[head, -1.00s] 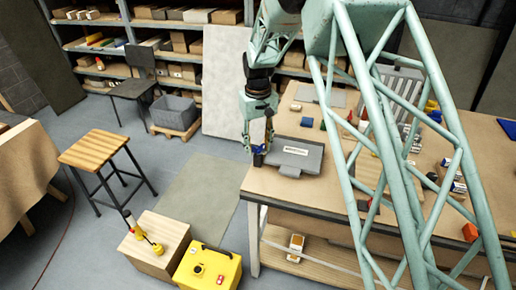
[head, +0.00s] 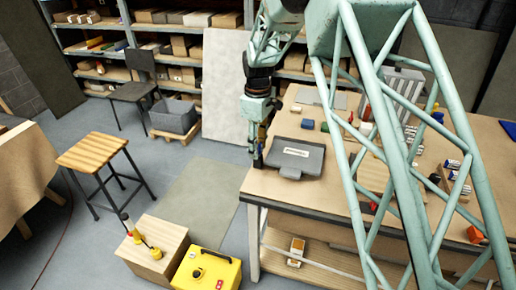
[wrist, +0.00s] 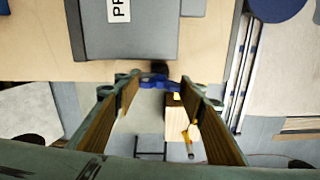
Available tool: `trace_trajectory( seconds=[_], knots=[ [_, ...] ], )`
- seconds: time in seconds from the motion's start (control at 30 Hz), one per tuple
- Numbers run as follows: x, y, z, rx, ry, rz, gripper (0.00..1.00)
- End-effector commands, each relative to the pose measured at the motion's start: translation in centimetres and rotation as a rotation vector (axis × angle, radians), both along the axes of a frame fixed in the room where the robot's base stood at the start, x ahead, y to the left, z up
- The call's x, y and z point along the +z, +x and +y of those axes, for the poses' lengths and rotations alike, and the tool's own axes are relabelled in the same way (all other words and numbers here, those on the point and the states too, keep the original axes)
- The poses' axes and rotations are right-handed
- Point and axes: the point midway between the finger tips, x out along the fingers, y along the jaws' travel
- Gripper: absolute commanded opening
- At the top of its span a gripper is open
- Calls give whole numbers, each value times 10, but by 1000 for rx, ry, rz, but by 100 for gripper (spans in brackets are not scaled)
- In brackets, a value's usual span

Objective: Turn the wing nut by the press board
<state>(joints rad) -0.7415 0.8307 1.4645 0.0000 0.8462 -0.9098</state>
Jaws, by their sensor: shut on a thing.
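The press board (head: 297,158) is a dark grey flat panel with a white label, lying at the near left corner of the workbench. It also shows at the top of the wrist view (wrist: 155,42). A blue wing nut (wrist: 154,82) sits at the table edge just beside the board. My gripper (head: 258,163) points down at that edge, left of the board. In the wrist view my gripper (wrist: 155,88) is shut on the wing nut, with a finger at each side of it. The nut's underside and mount are hidden.
A wooden stool (head: 93,152), a wooden box (head: 150,247) and a yellow case (head: 207,271) stand on the floor.

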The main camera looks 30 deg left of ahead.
Motion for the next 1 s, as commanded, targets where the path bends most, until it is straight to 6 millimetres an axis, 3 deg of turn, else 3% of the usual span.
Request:
trace_trajectory(
  seconds=[0.3, 0.8, 0.83, 1.0],
  knots=[
    [0, 0, 0, 118, 0, 0, 27],
    [0, 0, 0, 138, 0, 0, 27],
    [0, 0, 0, 138, 0, 0, 40],
    [0, 0, 0, 138, 0, 0, 51]
  ],
)
